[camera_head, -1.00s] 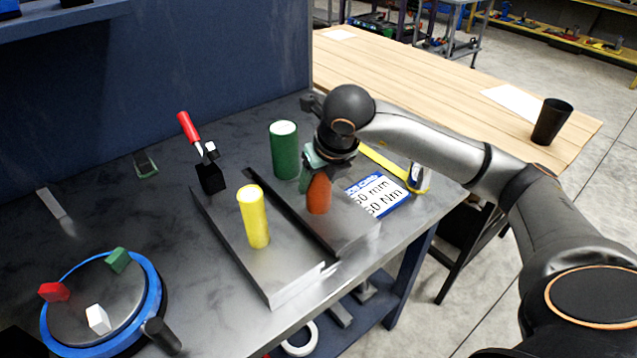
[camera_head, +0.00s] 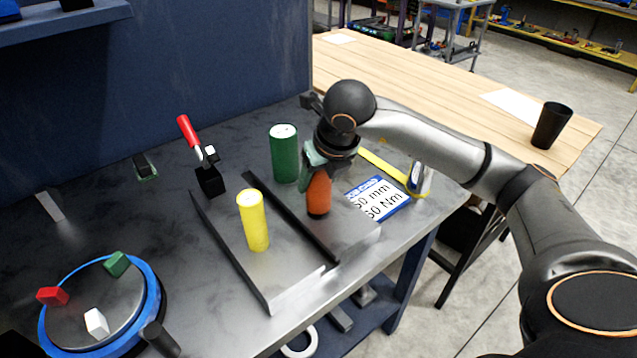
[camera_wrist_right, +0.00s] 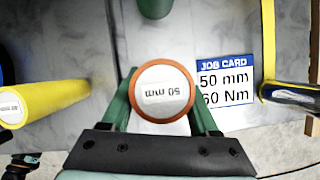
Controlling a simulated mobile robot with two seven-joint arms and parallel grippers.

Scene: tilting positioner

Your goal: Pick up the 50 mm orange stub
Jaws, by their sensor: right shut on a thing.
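The orange stub (camera_head: 318,196) stands upright on the metal plate by the dark rail, its upper part partly hidden by my gripper in the head view. Its white top marked "50 mm" shows in the right wrist view (camera_wrist_right: 161,92). My right gripper (camera_head: 317,168) comes from above and is shut on the stub, with green fingers on both sides of it in the wrist view (camera_wrist_right: 162,100). I cannot tell whether the stub's base touches the plate. My left gripper is not in view.
A yellow stub (camera_head: 253,222) stands left of the dark rail (camera_head: 290,214), and a green stub (camera_head: 284,155) behind. A job card (camera_head: 378,199) reading "50 mm" lies to the right, near a yellow strip (camera_head: 385,167). A red-handled clamp (camera_head: 208,178) and a blue-rimmed turntable (camera_head: 157,290) are left.

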